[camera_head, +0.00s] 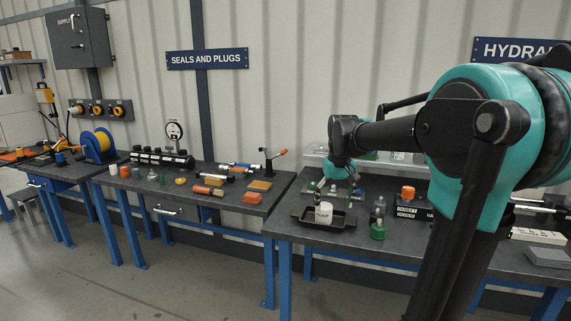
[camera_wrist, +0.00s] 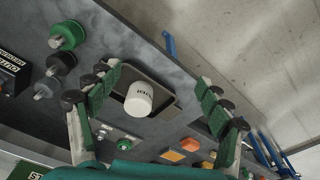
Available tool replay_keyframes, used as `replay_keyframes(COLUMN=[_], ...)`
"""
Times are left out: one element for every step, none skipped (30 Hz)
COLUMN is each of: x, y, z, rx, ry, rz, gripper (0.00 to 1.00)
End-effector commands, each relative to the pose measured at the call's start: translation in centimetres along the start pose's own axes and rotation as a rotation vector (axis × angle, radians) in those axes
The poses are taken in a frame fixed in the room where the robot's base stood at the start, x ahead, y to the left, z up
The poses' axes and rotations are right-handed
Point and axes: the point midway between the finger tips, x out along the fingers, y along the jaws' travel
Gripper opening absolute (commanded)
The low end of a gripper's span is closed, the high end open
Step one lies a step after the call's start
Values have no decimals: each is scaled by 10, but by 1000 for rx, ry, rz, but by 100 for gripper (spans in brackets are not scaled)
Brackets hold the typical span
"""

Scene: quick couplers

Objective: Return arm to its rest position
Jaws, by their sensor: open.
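My teal arm (camera_head: 465,130) reaches from the right over the right-hand bench. My gripper (camera_wrist: 158,78) points down with its two green-padded fingers spread wide and nothing between the pads. In the head view its fingers are small and partly hidden behind the wrist, above and near the tray. Below it, a white labelled cup (camera_head: 324,213) stands in a shallow dark tray (camera_head: 304,218). The cup also shows in the wrist view (camera_wrist: 139,99), beyond the fingertips and apart from them.
A green-based coupler (camera_head: 378,231) stands just right of the tray. An orange-capped part (camera_head: 407,194) and a dark labelled block (camera_head: 412,212) sit further right. A clear rack (camera_head: 395,160) lines the back. The left bench (camera_head: 228,203) holds several small fittings. Air above the benches' front is free.

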Motion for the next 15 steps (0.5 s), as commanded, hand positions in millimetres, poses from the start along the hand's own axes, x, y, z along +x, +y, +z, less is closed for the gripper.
replay_keyframes(x=[0, 4, 8, 10, 13, 17, 20, 23, 27, 30, 34, 40, 44, 49, 56], y=[0, 1, 1, 2, 2, 2, 3, 3, 4, 4, 4, 5, 5, 6, 6], z=[0, 4, 8, 11, 14, 18, 21, 24, 29, 33, 37, 43, 49, 54, 62], rx=[0, 3, 6, 9, 11, 14, 16, 19, 23, 26, 29, 34, 38, 42, 48], ry=[1, 5, 10, 14, 17, 22, 25, 29, 35, 40, 46, 52, 58, 64, 74], rz=[0, 1, 2, 2, 3, 3, 4, 4, 5, 6, 7, 8, 9, 10, 11], gripper=[79, 79, 79, 79, 79, 79, 79, 79, 79, 79, 79, 79, 79, 79, 79])
